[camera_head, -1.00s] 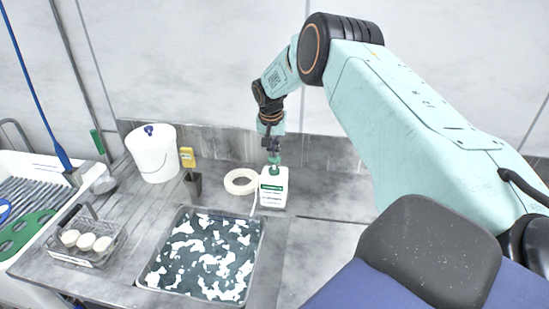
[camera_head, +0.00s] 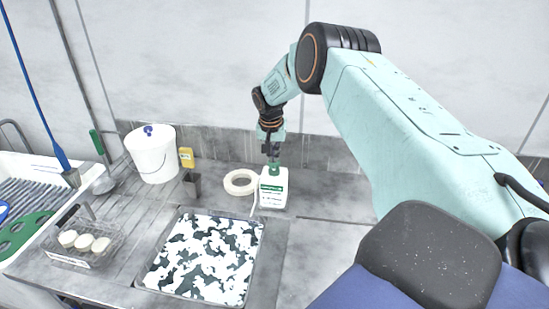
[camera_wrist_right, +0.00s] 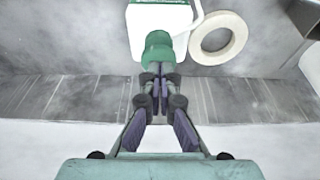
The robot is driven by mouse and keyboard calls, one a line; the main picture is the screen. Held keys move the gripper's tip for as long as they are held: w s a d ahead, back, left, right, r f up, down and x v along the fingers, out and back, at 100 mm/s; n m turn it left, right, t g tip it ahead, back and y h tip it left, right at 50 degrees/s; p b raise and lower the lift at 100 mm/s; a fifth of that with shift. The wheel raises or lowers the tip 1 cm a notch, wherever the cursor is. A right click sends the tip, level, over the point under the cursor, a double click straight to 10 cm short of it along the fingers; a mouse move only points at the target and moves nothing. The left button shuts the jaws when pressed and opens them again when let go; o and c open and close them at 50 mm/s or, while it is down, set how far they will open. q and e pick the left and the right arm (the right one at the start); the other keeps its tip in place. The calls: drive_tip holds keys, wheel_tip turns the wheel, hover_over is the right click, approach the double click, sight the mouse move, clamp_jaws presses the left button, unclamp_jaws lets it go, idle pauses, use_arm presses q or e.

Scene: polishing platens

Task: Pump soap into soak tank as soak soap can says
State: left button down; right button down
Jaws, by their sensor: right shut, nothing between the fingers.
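The soap can (camera_head: 273,191) is a white block-shaped can with a green label, upright on the steel counter behind the tank's right corner. Its green pump head (camera_wrist_right: 158,50) shows in the right wrist view, with a pale spout tube (camera_wrist_right: 190,20) running from it. My right gripper (camera_wrist_right: 160,92) is shut and empty, its fingertips at the pump head from above. The soak tank (camera_head: 262,243) is a shallow square metal tray, its dark liquid largely covered with white foam patches. The can's print is too small to read. My left gripper is not in view.
A white ring (camera_head: 240,182) lies left of the can. A white bucket (camera_head: 152,158), a yellow item (camera_head: 187,158) and a small dark cup (camera_head: 191,184) stand behind the tank. A wire basket (camera_head: 75,258) with white discs sits left. A sink (camera_head: 30,178) is far left.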

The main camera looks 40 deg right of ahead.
drive_tip(key=shift+s, duration=0.15)
drive_tip(key=shift+r+p, duration=1.5)
drive_tip(key=shift+r, duration=0.05)
drive_tip(key=shift+w+f, duration=0.1)
drive_tip(key=shift+w, duration=0.1)
drive_tip(key=shift+s+a, duration=0.1)
drive_tip(key=shift+s, duration=0.05)
